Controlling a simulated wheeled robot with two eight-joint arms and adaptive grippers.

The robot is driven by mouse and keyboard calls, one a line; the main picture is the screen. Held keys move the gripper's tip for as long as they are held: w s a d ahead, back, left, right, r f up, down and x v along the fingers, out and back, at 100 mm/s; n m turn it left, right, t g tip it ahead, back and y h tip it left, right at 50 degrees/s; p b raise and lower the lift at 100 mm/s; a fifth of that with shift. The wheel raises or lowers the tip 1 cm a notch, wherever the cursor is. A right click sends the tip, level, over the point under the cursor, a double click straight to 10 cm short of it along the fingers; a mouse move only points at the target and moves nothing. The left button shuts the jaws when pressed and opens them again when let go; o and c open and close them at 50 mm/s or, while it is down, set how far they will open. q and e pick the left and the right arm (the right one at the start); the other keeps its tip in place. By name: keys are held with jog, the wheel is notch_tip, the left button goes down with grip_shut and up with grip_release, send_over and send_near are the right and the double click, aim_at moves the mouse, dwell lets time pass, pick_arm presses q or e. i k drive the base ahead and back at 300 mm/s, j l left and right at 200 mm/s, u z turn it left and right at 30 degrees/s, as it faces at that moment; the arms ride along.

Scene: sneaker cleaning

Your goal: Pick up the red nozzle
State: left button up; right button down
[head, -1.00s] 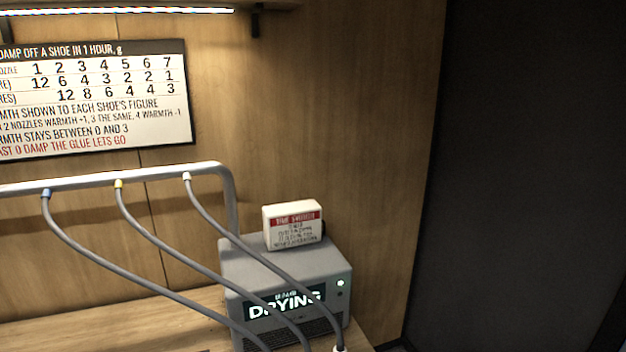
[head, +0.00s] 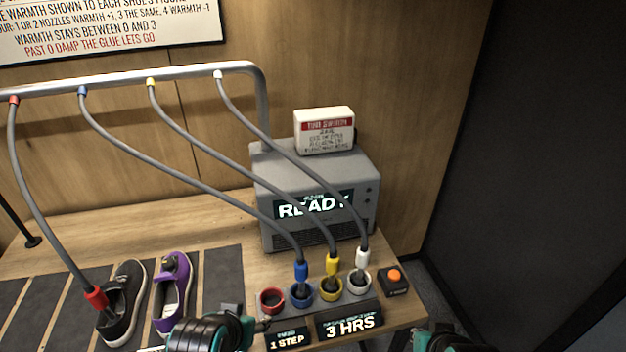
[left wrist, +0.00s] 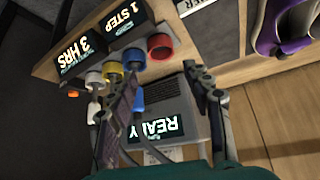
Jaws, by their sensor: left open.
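The red nozzle (head: 96,298) sits in the opening of the black sneaker (head: 122,305) at the lower left of the head view, on the end of a grey hose. The red holder cup (head: 271,299) is empty; it also shows in the left wrist view (left wrist: 160,46). My left gripper (head: 258,325) is at the bottom of the head view, right of the sneakers and near the red cup. In the left wrist view its two fingers (left wrist: 160,84) are apart with nothing held. Part of my right arm shows at the bottom edge; its fingers are hidden.
A purple sneaker (head: 174,290) stands between the black sneaker and my left gripper. Blue (head: 301,270), yellow (head: 332,266) and white (head: 362,258) nozzles stand in their cups. The dryer (head: 315,215) reads READY. Hoses hang from the rail (head: 130,76). An orange button (head: 394,276) is at right.

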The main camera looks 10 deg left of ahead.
aim_at(93, 295)
jog(key=u, duration=1.8)
jog(key=i+j+z, duration=0.25)
jog(key=i+j, duration=0.2)
jog(key=i+j+z, duration=0.25)
jog(key=i+j, duration=0.2)
jog(key=j, duration=0.1)
